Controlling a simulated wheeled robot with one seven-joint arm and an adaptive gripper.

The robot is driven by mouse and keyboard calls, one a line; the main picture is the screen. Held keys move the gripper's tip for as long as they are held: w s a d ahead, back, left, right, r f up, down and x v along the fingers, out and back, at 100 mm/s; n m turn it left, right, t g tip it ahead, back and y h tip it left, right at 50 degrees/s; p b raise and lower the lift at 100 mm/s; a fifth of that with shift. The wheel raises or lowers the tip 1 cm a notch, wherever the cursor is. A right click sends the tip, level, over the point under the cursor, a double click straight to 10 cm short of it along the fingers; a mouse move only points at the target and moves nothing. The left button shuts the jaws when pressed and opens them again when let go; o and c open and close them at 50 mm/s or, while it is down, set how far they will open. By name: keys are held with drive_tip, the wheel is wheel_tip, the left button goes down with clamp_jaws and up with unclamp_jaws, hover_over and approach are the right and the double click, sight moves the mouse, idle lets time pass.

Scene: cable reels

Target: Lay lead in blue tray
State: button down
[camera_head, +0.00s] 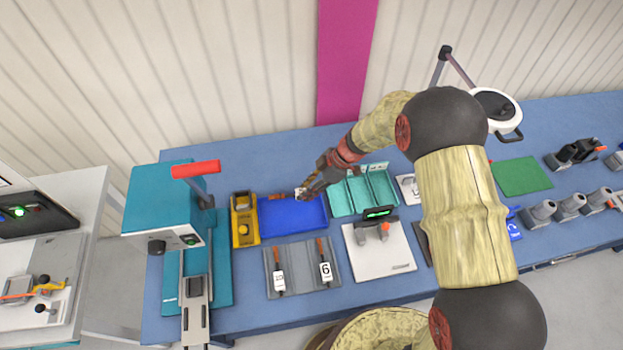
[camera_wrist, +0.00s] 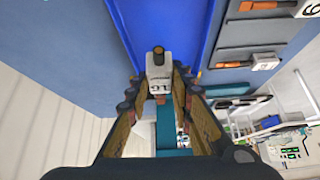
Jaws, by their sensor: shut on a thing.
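My gripper (camera_head: 305,192) is shut on a lead with a white number label (camera_wrist: 158,75) and a dark-ringed copper-coloured end. In the head view, the lead's orange-brown end (camera_head: 278,197) points left from the fingertips. The gripper and lead are over the back edge of the blue tray (camera_head: 290,220); the height above it is hard to tell. The tray also fills the upper middle of the wrist view (camera_wrist: 165,25). It looks empty where visible. My fingers hide part of the lead.
A grey rack (camera_head: 302,277) in front of the tray holds two leads labelled 10 (camera_head: 279,279) and 6 (camera_head: 325,270). A yellow device (camera_head: 244,222) is left of the tray, teal trays (camera_head: 345,200) to its right. A teal press (camera_head: 165,220) stands further left.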

drive_tip(key=shift+n+g, duration=0.3)
drive_tip(key=shift+n, duration=0.2)
drive_tip(key=f+b, duration=0.1)
drive_tip(key=b, duration=0.1)
drive_tip(key=s+f+b, duration=0.1)
drive_tip(key=f+b, duration=0.1)
drive_tip(key=s+f+b, duration=0.1)
drive_tip(key=b, duration=0.1)
drive_tip(key=shift+s+a+f, duration=0.15)
drive_tip(key=shift+a+f, duration=0.1)
drive_tip(key=shift+a, duration=0.05)
drive_tip(key=shift+r+p, duration=0.15)
drive_tip(key=shift+p, duration=0.4)
drive_tip(key=shift+f, duration=0.25)
idle(0.4)
drive_tip(key=shift+f, duration=1)
drive_tip(key=shift+f, duration=0.1)
drive_tip(key=shift+f, duration=1.05)
